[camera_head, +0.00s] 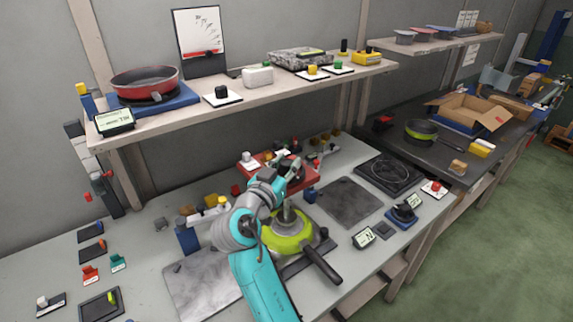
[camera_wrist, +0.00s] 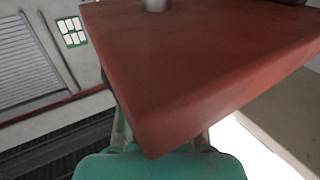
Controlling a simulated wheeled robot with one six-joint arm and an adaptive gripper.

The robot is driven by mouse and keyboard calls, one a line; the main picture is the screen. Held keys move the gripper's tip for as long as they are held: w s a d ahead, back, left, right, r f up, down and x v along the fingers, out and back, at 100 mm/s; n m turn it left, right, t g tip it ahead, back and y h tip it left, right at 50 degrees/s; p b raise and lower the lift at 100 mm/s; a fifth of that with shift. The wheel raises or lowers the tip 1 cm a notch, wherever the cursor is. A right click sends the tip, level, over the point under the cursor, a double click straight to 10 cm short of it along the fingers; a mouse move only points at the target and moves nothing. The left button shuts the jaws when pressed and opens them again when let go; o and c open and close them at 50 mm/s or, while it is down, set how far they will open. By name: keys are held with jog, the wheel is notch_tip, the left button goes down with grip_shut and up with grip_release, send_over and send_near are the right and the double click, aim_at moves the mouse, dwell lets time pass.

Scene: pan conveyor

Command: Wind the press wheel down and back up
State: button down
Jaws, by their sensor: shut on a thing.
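The press has a red top beam (camera_head: 307,193) above a yellow-green pan (camera_head: 283,236) on the workbench, with a grey ram reaching down toward the pan. My gripper (camera_head: 292,172) is at the top of the press, at the wheel, which is mostly hidden by my arm. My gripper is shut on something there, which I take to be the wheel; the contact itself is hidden. In the wrist view the red beam (camera_wrist: 190,65) fills most of the picture, very close, and covers the fingertips. A grey cylinder shows at its top edge.
The pan's black handle (camera_head: 322,265) sticks out toward the bench front. A grey plate (camera_head: 348,201) and a black burner (camera_head: 389,173) lie to the right. The shelf (camera_head: 340,79) behind carries a red pan (camera_head: 145,84). Small blocks crowd the bench behind the press.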

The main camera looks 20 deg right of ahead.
jog(key=shift+m+g+h, duration=0.3)
jog(key=shift+h, duration=0.1)
jog(key=c, duration=0.8)
grip_release()
jog(key=shift+o, duration=0.2)
jog(key=v, duration=1.2)
